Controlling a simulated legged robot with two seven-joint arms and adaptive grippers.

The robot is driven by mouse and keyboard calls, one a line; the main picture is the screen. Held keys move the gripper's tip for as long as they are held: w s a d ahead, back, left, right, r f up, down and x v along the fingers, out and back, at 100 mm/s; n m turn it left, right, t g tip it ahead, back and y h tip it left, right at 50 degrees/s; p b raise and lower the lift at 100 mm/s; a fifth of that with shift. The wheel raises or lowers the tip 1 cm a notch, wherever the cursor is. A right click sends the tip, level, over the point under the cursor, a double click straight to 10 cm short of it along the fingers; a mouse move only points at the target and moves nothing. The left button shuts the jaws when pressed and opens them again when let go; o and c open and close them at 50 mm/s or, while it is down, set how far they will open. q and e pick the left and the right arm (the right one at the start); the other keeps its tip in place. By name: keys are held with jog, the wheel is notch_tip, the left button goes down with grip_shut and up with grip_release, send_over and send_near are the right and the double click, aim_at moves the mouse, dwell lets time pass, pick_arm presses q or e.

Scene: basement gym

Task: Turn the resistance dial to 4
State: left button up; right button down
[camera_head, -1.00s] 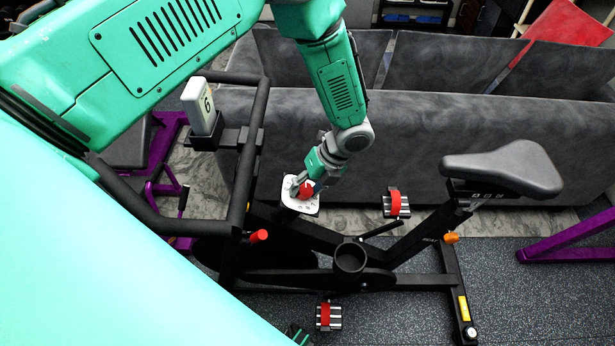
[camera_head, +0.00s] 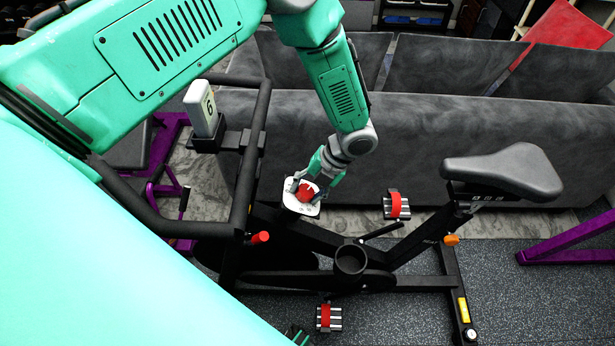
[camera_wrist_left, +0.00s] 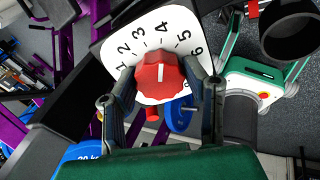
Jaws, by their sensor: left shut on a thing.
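The resistance dial is a red knob (camera_head: 305,191) on a white number plate (camera_head: 292,203) on the exercise bike's frame. My left gripper (camera_head: 308,188) comes down over it from the upper right. In the left wrist view, the gripper's dark fingers (camera_wrist_left: 163,86) are closed on either side of the ribbed knob (camera_wrist_left: 161,78). The knob's white mark points straight up in that view, at or close to the 4.
The bike's handlebar (camera_head: 257,135) and a small display (camera_head: 203,108) that seems to read 6 stand left of the dial. The grey saddle (camera_head: 503,170) is at right. A grey sofa (camera_head: 430,135) stands behind, and an empty cup holder (camera_head: 350,260) is below.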

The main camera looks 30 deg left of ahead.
pick_arm(q)
jog(key=shift+w, duration=0.3)
jog(key=o, duration=0.9)
jog(key=shift+o, duration=1.3)
jog(key=shift+f, duration=0.1)
jog(key=shift+r, duration=0.25)
jog(key=v, duration=1.1)
jog(key=shift+r, duration=0.15)
jog(key=shift+w, duration=0.15)
